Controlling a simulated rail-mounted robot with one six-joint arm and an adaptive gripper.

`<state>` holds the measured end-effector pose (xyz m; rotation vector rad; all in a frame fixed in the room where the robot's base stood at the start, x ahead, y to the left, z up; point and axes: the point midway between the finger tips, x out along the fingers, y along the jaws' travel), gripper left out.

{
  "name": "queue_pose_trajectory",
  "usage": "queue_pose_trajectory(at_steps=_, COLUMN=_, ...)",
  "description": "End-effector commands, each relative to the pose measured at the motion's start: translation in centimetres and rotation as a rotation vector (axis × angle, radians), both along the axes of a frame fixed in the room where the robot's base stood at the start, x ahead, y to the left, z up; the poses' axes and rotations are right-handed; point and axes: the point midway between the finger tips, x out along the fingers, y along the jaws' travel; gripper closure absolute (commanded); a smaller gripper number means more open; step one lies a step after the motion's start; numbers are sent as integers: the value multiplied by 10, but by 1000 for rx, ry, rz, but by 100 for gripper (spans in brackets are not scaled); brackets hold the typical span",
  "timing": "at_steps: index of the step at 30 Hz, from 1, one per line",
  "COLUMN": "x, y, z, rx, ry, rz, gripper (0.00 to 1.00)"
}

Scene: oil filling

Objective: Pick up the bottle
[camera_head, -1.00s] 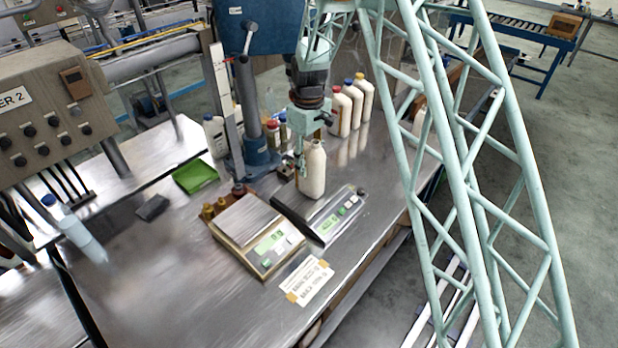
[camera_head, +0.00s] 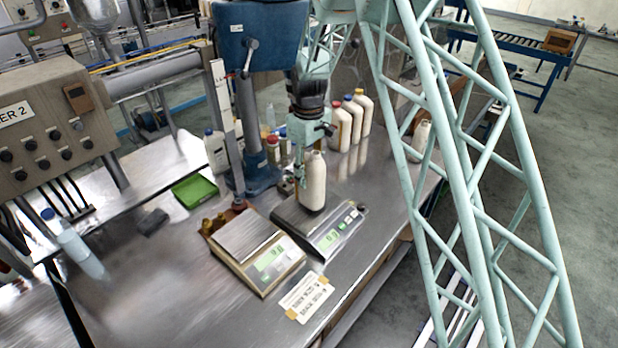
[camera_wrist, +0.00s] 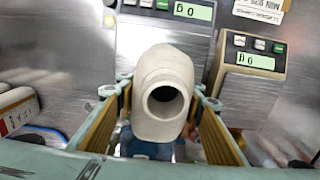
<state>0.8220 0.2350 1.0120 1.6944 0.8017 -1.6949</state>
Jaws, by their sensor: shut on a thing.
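A cream-white bottle (camera_head: 315,182) with no cap stands upright over the dark scale (camera_head: 283,212) at the middle of the bench. My gripper (camera_head: 304,172) is at its side and shut on it. In the wrist view the bottle (camera_wrist: 166,88) lies between the two yellow-padded fingers of my gripper (camera_wrist: 160,125), its round open mouth facing the camera. I cannot tell whether the bottle's base touches the scale, as its lower edge blends with the dark plate.
A second scale (camera_head: 265,255) stands left of the bottle. Several white bottles with coloured caps (camera_head: 341,127) stand behind. A green tray (camera_head: 194,190) and a blue-based column (camera_head: 262,178) are to the left. A paper label (camera_head: 306,297) lies near the front edge.

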Motion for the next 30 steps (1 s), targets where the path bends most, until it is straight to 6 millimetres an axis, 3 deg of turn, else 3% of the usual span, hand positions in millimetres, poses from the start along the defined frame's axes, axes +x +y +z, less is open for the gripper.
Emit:
queue_pose_trajectory(at_steps=8, x=1, y=0, z=17, rx=0, ry=-3, rz=0, gripper=98)
queue_pose_trajectory(at_steps=30, x=-57, y=10, z=22, rx=0, ry=-1, rz=1, gripper=98)
